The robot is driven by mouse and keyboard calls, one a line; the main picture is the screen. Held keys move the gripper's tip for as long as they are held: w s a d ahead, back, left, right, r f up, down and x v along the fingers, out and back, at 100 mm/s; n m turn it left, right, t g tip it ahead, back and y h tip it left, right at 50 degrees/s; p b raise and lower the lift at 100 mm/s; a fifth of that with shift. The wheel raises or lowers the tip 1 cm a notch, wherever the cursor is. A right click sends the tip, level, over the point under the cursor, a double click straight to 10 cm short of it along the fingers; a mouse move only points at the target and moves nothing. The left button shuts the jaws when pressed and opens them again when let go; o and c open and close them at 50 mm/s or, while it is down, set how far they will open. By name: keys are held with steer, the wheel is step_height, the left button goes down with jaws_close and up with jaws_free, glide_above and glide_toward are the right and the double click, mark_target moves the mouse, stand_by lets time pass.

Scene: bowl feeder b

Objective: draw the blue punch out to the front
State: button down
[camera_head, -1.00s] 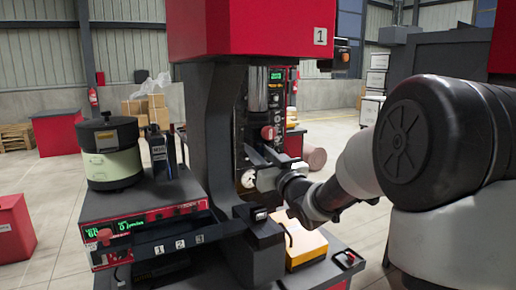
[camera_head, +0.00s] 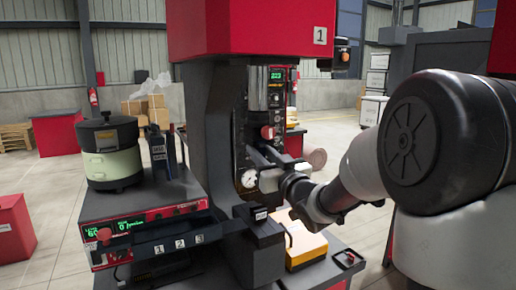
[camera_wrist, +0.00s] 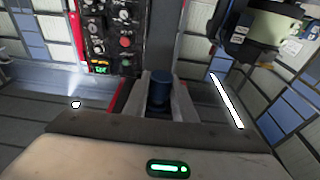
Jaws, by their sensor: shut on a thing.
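The blue punch (camera_wrist: 160,90) shows in the wrist view as a dark blue cylinder between the two grey fingers. My gripper (camera_wrist: 160,100) is shut on it, with a finger on each side. In the head view my gripper (camera_head: 262,158) is at the front of the press (camera_head: 222,130), below its ram and near a white round gauge (camera_head: 247,178). I cannot make out the punch in the head view, as the fingers and the small scale hide it.
A red knob (camera_head: 267,132) is close above my fingers. A yellow box (camera_head: 304,245) stands below my wrist. The floor to the right is fairly open.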

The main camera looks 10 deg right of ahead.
mark_target(263, 150)
steer(key=shift+r+b+v, duration=0.1)
steer(key=shift+r+v, duration=0.1)
steer(key=shift+v, duration=0.85)
steer(key=shift+r+b+v, duration=0.1)
steer(key=shift+r+v, duration=0.15)
steer(key=shift+v, duration=0.75)
steer(key=shift+r+b+v, duration=0.1)
steer(key=shift+r+v, duration=0.1)
steer(key=shift+v, duration=0.85)
steer(key=shift+s, duration=0.1)
